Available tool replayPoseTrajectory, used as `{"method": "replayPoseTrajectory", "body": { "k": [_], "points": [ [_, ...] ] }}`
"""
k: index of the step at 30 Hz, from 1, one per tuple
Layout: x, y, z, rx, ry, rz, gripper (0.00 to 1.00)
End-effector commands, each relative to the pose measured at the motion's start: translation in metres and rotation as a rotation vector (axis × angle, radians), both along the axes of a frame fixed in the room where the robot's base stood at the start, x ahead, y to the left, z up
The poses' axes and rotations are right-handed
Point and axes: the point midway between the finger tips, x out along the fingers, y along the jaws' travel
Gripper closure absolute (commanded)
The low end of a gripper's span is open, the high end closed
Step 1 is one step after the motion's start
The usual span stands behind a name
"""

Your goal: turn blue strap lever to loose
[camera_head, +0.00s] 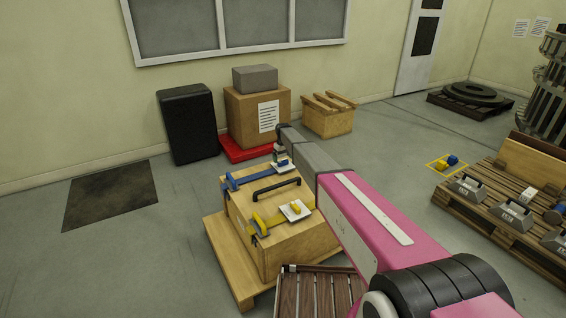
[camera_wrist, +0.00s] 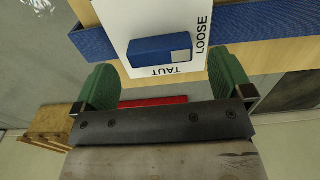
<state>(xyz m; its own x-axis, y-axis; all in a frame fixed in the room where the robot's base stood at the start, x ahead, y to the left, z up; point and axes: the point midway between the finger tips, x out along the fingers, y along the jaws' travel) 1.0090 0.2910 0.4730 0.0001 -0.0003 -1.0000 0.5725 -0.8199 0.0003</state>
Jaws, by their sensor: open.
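The blue strap lever (camera_wrist: 150,50) is a blue block with a pale grey patch at its right end, on a white plate (camera_wrist: 118,18). In the wrist view it lies lengthwise left to right, its grey end toward the word LOOSE. TAUT is printed below it. The blue strap (camera_wrist: 265,30) runs out on both sides of the plate. My gripper (camera_wrist: 163,62) is open, its green pads left and right of the lever, with gaps visible. In the head view my gripper (camera_head: 281,153) is over the far end of the blue strap, largely hiding the lever.
The wooden crate (camera_head: 290,248) carries a black handle (camera_head: 277,189) and a yellow strap (camera_head: 262,222) with a yellow lever (camera_head: 295,208). A slatted wooden thing (camera_head: 312,292) stands in front.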

Motion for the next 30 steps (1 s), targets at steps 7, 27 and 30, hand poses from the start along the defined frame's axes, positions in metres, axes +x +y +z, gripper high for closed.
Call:
{"method": "replayPoseTrajectory", "body": {
  "k": [7,27,30],
  "points": [
    [-0.001,0.0,0.048,0.0,-0.002,0.001,0.02],
    [-0.017,-0.013,0.076,-0.001,0.001,-0.014,0.02],
    [-0.05,-0.039,0.074,0.0,0.0,-0.049,0.02]
  ]
}}
